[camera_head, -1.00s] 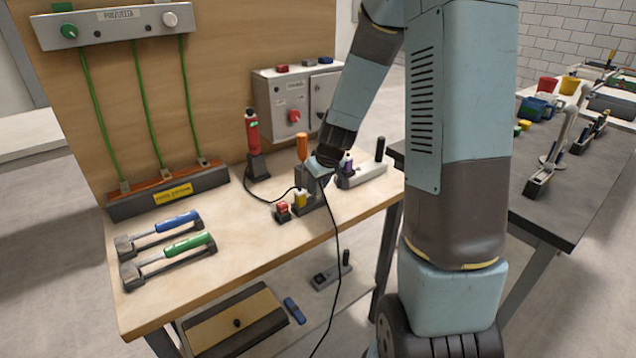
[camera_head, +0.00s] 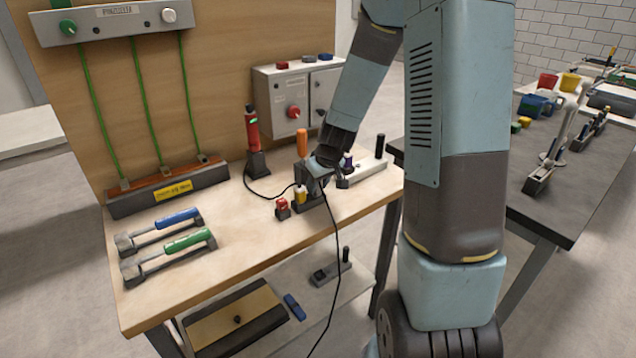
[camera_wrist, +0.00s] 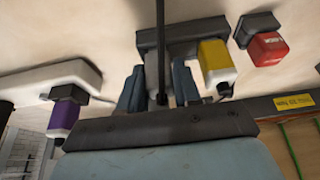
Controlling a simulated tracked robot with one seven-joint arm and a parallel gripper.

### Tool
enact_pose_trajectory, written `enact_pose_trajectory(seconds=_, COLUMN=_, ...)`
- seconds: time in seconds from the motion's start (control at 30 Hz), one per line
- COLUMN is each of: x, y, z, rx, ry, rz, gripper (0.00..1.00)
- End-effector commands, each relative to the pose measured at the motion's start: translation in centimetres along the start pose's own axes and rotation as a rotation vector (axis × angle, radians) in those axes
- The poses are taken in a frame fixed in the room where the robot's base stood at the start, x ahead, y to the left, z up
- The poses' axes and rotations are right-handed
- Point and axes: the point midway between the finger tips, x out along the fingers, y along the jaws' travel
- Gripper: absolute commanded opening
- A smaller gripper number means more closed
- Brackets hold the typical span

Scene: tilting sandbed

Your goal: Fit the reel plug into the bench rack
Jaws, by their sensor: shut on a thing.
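My gripper (camera_head: 318,180) is over the right half of the bench, low beside the dark bench rack (camera_head: 312,205). In the wrist view its two blue-grey fingers (camera_wrist: 158,92) are closed around the small black reel plug (camera_wrist: 161,99), mostly hidden between them. The plug's black cable (camera_wrist: 160,40) crosses the rack; in the head view it hangs over the bench front. The rack (camera_wrist: 190,28) holds a yellow plug (camera_wrist: 215,58) at its right end. Whether the reel plug touches or sits in the rack is hidden.
A red plug (camera_head: 282,205) in its own small block stands left of the rack. A purple plug (camera_head: 346,162) is on a pale strip to the right. An orange handle (camera_head: 301,140) and a red torch-like tool (camera_head: 251,130) stand behind. The front bench edge is close.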

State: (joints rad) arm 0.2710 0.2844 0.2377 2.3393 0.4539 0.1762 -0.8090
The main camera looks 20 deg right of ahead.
Motion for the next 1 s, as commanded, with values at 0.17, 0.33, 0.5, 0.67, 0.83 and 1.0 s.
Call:
enact_pose_trajectory(seconds=0.17, x=0.25, y=-0.07, z=0.14, rx=0.000, ry=-0.001, rz=-0.001, gripper=0.36)
enact_pose_trajectory(seconds=0.33, x=0.24, y=-0.05, z=0.13, rx=0.000, ry=-0.001, rz=-0.001, gripper=0.53)
enact_pose_trajectory(seconds=0.5, x=0.23, y=-0.04, z=0.12, rx=0.000, ry=-0.001, rz=-0.001, gripper=0.62)
enact_pose_trajectory(seconds=0.67, x=0.23, y=-0.03, z=0.12, rx=0.000, ry=-0.001, rz=-0.001, gripper=0.69)
enact_pose_trajectory(seconds=0.83, x=0.24, y=-0.06, z=0.13, rx=0.000, ry=-0.001, rz=-0.001, gripper=0.85)
enact_pose_trajectory(seconds=1.0, x=0.26, y=-0.13, z=0.15, rx=-0.001, ry=-0.002, rz=-0.002, gripper=0.88)
